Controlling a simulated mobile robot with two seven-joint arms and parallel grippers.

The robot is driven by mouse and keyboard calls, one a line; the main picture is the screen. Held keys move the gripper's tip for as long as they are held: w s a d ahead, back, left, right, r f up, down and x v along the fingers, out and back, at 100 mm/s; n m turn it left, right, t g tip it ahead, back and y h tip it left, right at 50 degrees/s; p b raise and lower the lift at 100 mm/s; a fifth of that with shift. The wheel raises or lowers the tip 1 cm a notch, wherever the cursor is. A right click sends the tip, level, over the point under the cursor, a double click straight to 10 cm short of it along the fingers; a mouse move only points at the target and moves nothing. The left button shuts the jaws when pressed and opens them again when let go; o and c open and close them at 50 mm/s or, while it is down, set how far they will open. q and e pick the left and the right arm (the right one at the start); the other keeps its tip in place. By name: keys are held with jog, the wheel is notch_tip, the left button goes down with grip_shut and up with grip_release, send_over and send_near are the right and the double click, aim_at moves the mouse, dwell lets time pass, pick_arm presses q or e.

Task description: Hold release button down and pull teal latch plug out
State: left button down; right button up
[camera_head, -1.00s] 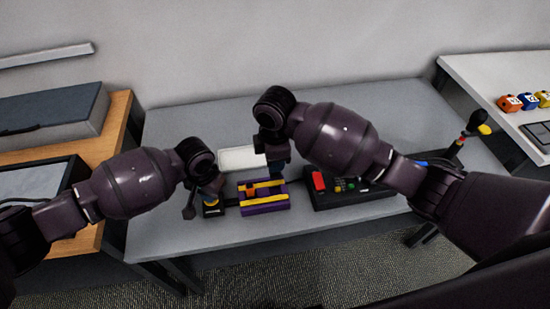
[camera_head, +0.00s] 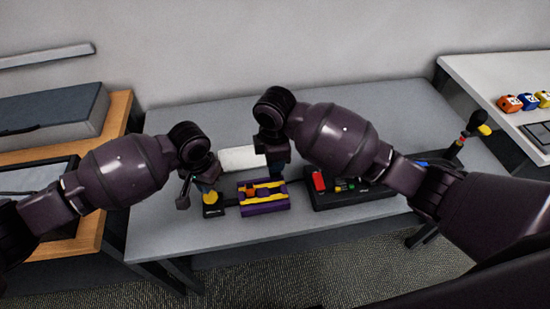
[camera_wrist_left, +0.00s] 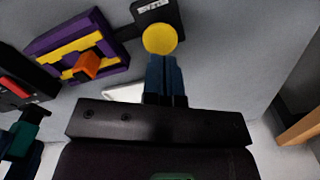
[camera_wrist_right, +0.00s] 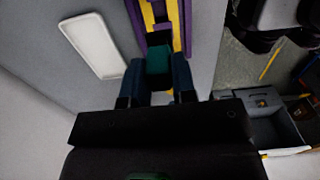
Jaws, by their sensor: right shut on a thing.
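A yellow round button (camera_head: 210,197) on a small black base shows in the head view, and also in the left wrist view (camera_wrist_left: 160,39). My left gripper (camera_wrist_left: 164,58) is shut with nothing between its fingers; its tips overlap the button's edge in the picture, and I cannot tell if they touch it. The teal plug (camera_wrist_right: 158,62) is between the fingers of my right gripper (camera_wrist_right: 158,75), which is shut on it behind the purple and yellow block (camera_head: 263,208). An orange piece (camera_wrist_left: 86,66) stands on the block. Whether the plug is seated is hidden.
A black box with a red part (camera_head: 319,181) is right of the block. A white tray (camera_head: 240,158) lies behind on the grey table (camera_head: 160,240). The table's front left is clear.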

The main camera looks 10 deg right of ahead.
pick_arm(q)
jog(key=shift+r, duration=1.65)
